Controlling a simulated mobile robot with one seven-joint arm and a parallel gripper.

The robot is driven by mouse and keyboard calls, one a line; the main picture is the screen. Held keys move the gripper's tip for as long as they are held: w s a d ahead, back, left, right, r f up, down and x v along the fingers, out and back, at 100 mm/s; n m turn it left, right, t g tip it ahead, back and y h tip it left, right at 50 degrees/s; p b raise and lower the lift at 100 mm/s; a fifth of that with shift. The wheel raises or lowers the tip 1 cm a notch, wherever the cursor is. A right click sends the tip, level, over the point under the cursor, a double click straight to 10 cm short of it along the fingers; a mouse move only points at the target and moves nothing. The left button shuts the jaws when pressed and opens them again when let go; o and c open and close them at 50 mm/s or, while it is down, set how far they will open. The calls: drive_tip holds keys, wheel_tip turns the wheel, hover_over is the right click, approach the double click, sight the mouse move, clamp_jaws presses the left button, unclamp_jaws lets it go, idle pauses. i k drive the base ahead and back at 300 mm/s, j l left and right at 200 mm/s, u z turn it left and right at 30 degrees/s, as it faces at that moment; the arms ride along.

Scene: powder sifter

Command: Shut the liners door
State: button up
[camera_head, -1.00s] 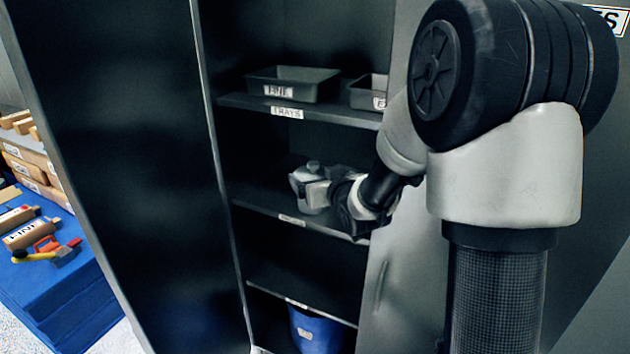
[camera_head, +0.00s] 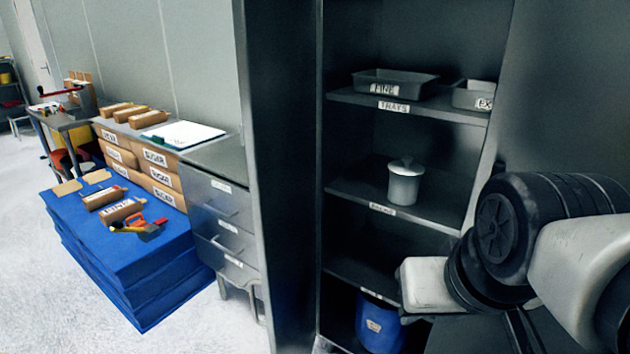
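An open grey cabinet shows its shelves in the head view. A dark tall door panel (camera_head: 285,180) stands open at its left side, seen nearly edge-on. A grey panel (camera_head: 565,90) stands at the right, partly behind my arm. No liners label is readable on either panel, so I cannot tell which is the liners door. My gripper (camera_head: 408,317) is at the lower right, in front of the lower shelves and apart from the left panel. Its fingers are too dark and small to read.
A white lidded canister (camera_head: 405,183) stands on the middle shelf. Grey trays (camera_head: 395,84) sit above, and a blue bin (camera_head: 379,325) stands below. Left of the cabinet are a grey drawer unit (camera_head: 222,218) and a blue stack (camera_head: 130,255) bearing tools. Pale floor (camera_head: 40,290) is clear at left.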

sight(274, 41)
drive_tip(key=j+z, duration=0.3)
drive_tip(key=j, duration=0.75)
drive_tip(key=j+z, duration=0.35)
drive_tip(key=j, duration=0.7)
drive_tip(key=k+l+z, duration=0.1)
drive_tip(key=z, duration=0.3)
drive_tip(key=k+l, duration=0.05)
